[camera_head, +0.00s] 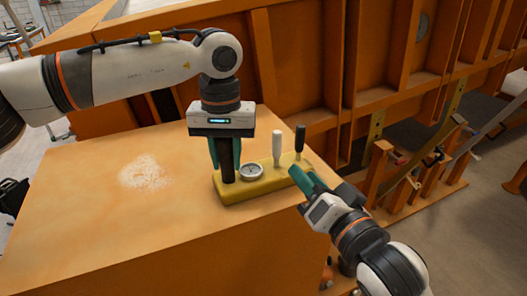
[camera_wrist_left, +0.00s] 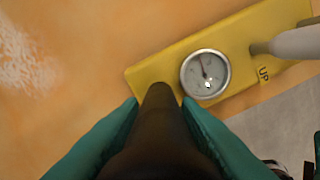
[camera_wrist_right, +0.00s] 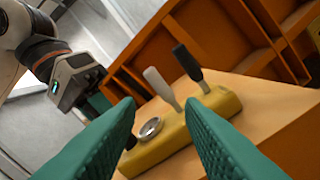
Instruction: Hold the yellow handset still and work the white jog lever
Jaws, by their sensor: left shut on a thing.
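The yellow handset (camera_head: 265,184) lies on the orange sandbed's flat top, near its right edge. It carries a round dial gauge (camera_head: 252,171), an upright white lever (camera_head: 277,148) and a black lever (camera_head: 300,140) at its right end. My left gripper (camera_head: 226,162) points down, shut on the black grip (camera_wrist_left: 160,130) at the handset's left end. The left wrist view also shows the white lever (camera_wrist_left: 295,42) beside a label reading "UP". My right gripper (camera_head: 302,178) is open and empty just off the handset's right end. In the right wrist view, the white lever (camera_wrist_right: 160,88) stands beyond its fingers.
A pale sand patch (camera_head: 145,171) lies on the orange top (camera_head: 85,215), left of the handset. A ribbed orange steel wall (camera_head: 300,60) rises behind the handset. Orange brackets and bars (camera_head: 410,180) stand to the right over a grey floor.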

